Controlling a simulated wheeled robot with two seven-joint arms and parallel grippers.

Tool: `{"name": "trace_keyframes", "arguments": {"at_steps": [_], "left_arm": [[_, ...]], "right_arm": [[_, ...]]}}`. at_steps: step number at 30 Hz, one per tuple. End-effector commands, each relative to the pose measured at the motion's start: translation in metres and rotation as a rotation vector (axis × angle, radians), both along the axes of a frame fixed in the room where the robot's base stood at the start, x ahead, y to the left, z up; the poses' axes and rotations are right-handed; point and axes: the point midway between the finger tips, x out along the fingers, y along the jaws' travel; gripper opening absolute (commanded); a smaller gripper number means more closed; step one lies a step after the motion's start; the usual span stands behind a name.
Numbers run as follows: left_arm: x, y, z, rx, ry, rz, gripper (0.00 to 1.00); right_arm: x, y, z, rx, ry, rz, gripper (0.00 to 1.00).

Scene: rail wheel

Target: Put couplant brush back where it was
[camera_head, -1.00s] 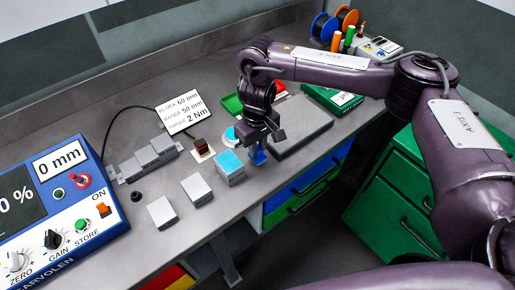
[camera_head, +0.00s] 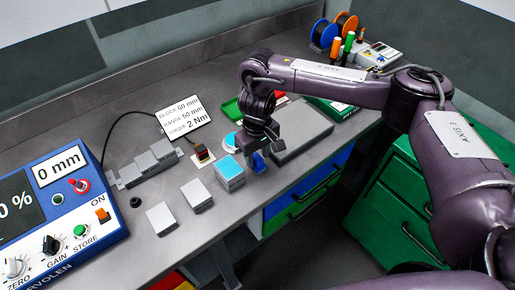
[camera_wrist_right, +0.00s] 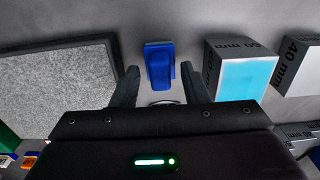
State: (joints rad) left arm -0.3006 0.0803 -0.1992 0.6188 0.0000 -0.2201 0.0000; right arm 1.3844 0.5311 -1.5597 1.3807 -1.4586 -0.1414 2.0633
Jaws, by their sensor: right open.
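A small blue object (camera_head: 260,162), which looks like the couplant brush, is at the front edge of the bench, partly hidden by my right gripper. In the right wrist view the blue object (camera_wrist_right: 160,65) lies between and just beyond the fingertips, with a grey round part below it. My right gripper (camera_head: 266,148) is open above it, its fingers (camera_wrist_right: 160,84) on either side, with visible gaps. I cannot tell the brush's full shape. A round cyan-topped dish (camera_head: 233,141) stands behind, partly hidden by the gripper. My left gripper is not in view.
A cyan-topped block (camera_head: 230,172) stands just left of the gripper. A grey slab (camera_head: 303,130) lies to its right. Two plain blocks (camera_head: 161,217) (camera_head: 197,194) stand further left, near the blue instrument (camera_head: 100,232). A sign (camera_head: 184,115) stands behind.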

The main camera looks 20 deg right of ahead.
Motion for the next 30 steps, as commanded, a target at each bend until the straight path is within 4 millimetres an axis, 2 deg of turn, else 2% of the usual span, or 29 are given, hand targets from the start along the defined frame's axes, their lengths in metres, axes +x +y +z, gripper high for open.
{"name": "trace_keyframes", "arguments": {"at_steps": [5, 12, 18, 24, 30], "left_arm": [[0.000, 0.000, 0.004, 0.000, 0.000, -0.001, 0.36], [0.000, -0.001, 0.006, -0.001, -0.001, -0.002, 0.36], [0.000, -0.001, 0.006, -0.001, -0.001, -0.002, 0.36], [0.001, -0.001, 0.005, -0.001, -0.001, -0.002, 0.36], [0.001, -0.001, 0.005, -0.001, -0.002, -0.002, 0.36]], "right_arm": [[0.002, 0.000, 0.022, -0.001, -0.006, 0.002, 0.41], [0.002, 0.000, 0.071, -0.001, -0.008, 0.002, 0.41], [0.001, 0.000, 0.103, -0.001, -0.005, 0.000, 0.41], [0.001, 0.000, 0.120, -0.001, -0.001, 0.000, 0.41], [0.000, 0.000, 0.122, 0.000, 0.000, 0.000, 0.41]]}}
